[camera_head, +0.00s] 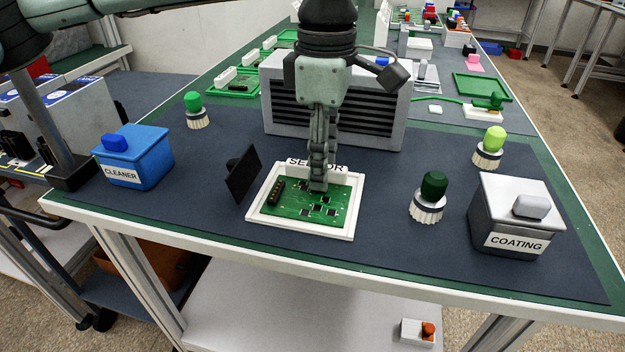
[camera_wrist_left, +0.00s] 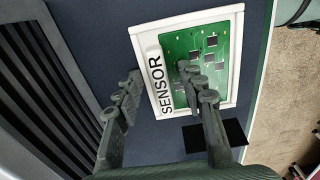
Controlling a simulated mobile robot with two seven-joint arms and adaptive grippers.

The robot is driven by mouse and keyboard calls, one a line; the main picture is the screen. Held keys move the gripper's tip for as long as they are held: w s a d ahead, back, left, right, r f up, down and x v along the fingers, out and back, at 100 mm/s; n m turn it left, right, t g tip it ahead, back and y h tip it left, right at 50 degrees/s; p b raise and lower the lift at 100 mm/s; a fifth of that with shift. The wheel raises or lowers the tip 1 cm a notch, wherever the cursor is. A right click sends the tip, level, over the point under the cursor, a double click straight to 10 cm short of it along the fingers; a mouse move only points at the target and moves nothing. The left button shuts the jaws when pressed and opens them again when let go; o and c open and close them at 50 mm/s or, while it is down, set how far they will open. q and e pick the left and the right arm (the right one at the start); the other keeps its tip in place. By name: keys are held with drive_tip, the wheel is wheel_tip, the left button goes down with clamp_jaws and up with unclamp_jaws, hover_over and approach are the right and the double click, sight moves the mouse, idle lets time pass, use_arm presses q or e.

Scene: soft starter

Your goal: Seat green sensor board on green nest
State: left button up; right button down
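The green sensor board (camera_head: 309,205) lies flat in a white tray (camera_head: 257,213) at the front middle of the bench. A white bar marked SENSOR (camera_wrist_left: 157,82) runs along its back side. My left gripper (camera_head: 319,186) points down over this bar. In the left wrist view its fingers (camera_wrist_left: 160,78) are apart, one on either side of the bar, with no clear contact. A flat green tray (camera_head: 482,87) lies at the back right; I cannot tell whether it is the green nest. My right gripper is not in view.
A grey slatted box (camera_head: 280,110) stands just behind the board. A black plate (camera_head: 243,173) stands tilted left of it. A blue CLEANER box (camera_head: 134,160), a grey COATING box (camera_head: 515,215) and several green-topped knobs (camera_head: 433,187) stand around. The mat between them is clear.

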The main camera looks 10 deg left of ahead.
use_arm(q)
drive_tip(key=shift+c, duration=0.5)
clamp_jaws()
wheel_tip(320, 180, up, 10)
drive_tip(key=shift+b, duration=0.3)
